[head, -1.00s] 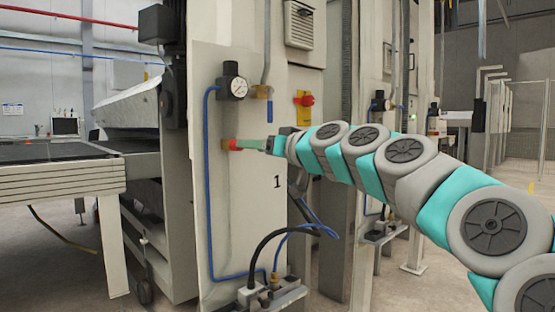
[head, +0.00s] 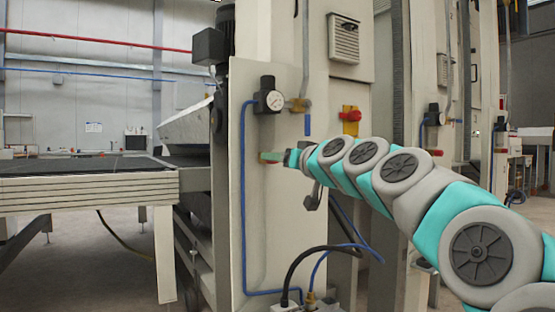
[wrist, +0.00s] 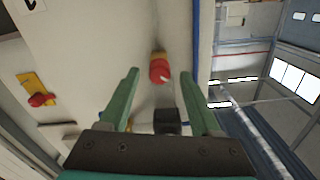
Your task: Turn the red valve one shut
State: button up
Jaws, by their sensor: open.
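The red valve (wrist: 159,70) is a small red knob on a yellowish fitting, on the pale machine panel. In the wrist view it is between the two green fingertips of my gripper (wrist: 160,76), which are spread apart. I cannot tell whether either finger touches it. In the head view my gripper (head: 274,155) reaches in from the right at the panel, and its fingers cover most of the valve.
A pressure gauge (head: 270,98) sits above the valve, with a blue hose (head: 244,200) running down the panel. A red switch on a yellow plate (head: 351,118) is to the right. A conveyor table (head: 85,178) stands at left. Cables hang below my arm.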

jog(key=shift+x, duration=0.8)
grip_shut()
